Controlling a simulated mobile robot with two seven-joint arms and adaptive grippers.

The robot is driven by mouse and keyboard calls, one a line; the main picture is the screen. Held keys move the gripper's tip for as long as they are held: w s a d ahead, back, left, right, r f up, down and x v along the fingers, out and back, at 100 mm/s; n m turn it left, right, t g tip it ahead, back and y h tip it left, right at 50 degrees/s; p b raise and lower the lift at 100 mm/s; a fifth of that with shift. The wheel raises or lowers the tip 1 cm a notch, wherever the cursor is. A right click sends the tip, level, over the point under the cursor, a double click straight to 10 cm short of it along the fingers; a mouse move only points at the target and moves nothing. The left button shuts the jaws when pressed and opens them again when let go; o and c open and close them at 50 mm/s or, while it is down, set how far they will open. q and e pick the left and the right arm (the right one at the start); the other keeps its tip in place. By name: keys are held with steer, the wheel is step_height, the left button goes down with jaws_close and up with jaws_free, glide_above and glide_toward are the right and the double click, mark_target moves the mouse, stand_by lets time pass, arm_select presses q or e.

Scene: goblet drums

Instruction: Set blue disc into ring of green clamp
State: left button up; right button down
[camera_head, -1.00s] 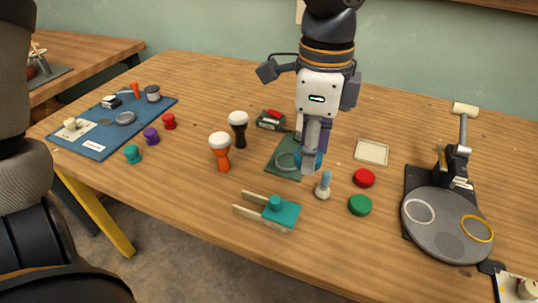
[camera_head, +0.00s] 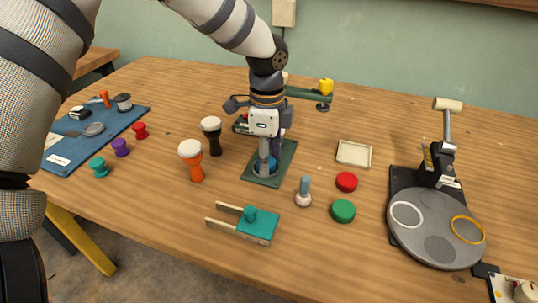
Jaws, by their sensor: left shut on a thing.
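The green clamp has a dark green base plate (camera_head: 287,152) in the middle of the table. Its raised green lever (camera_head: 300,93) ends in a yellow knob (camera_head: 326,86) at the back. My left gripper (camera_head: 266,167) points down over the base plate, at the ring's place. It is shut on the blue disc (camera_head: 265,178), of which only a little edge shows low at the fingertips. The fingers hide most of the ring, so I cannot tell whether the disc is inside it or just above. My right gripper is not in view.
Orange (camera_head: 191,160) and black (camera_head: 212,135) goblet drums stand left of the clamp. A teal clamp-like piece (camera_head: 260,226), a blue-topped peg (camera_head: 303,191), red (camera_head: 346,182) and green (camera_head: 342,211) discs, and a cream tray (camera_head: 354,153) lie nearby. A grey round-plated device (camera_head: 437,248) stands right.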

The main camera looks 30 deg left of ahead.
arm_select(q)
steer(key=shift+r, duration=0.2)
steer(key=shift+s+f, duration=0.15)
steer(key=shift+f, duration=0.5)
steer(key=o, duration=0.9)
steer(key=shift+f, duration=0.2)
steer(key=shift+r, duration=0.1)
step_height(320, 180, up, 14)
steer(key=shift+f+p, duration=0.25)
steer(key=shift+p, duration=0.2)
